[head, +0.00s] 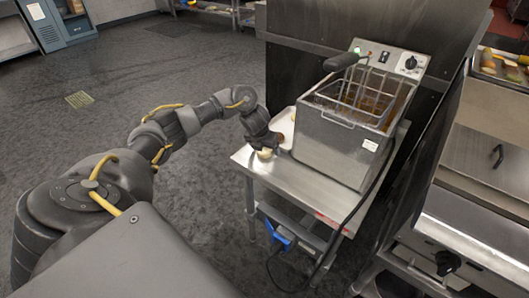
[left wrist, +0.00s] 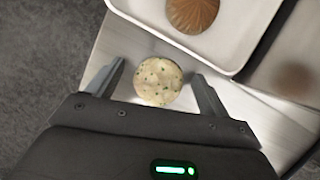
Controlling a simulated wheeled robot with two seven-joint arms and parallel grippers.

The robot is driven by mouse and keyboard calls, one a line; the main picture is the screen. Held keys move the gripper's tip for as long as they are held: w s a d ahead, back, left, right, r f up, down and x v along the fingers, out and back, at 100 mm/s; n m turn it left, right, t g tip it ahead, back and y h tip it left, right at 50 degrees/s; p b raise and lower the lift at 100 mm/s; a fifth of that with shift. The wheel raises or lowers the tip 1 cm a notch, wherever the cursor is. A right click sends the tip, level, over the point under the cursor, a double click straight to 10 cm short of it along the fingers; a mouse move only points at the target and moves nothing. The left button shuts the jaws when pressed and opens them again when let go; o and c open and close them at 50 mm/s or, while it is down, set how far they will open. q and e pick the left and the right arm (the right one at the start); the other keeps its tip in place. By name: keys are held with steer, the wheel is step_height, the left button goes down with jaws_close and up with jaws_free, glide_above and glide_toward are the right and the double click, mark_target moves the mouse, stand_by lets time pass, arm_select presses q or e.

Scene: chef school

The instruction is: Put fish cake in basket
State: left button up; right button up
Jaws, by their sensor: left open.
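A pale round fish cake with green specks (left wrist: 158,82) is in the left wrist view, between the two fingers of my open left gripper (left wrist: 158,71). It looks close to the right finger; I cannot tell whether they touch. In the head view the fish cake (head: 265,154) shows as a small pale spot under my left gripper (head: 269,148), near the left corner of the steel table. The wire basket (head: 350,98) with a dark handle sits in the top of the fryer, right of the gripper. My right gripper is not in view.
A white tray (left wrist: 236,62) holding a brown round item (left wrist: 192,13) lies just beyond the fish cake. The fryer (head: 335,150) stands on the steel table (head: 305,182), with a dark panel behind. Another steel appliance (head: 480,170) stands at right. Floor at left is clear.

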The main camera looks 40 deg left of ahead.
arm_select(q)
steer(key=c, duration=1.2)
steer(key=shift+o, duration=0.2)
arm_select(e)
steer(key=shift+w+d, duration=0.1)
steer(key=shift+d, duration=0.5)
arm_select(q)
steer(key=shift+r, duration=0.15)
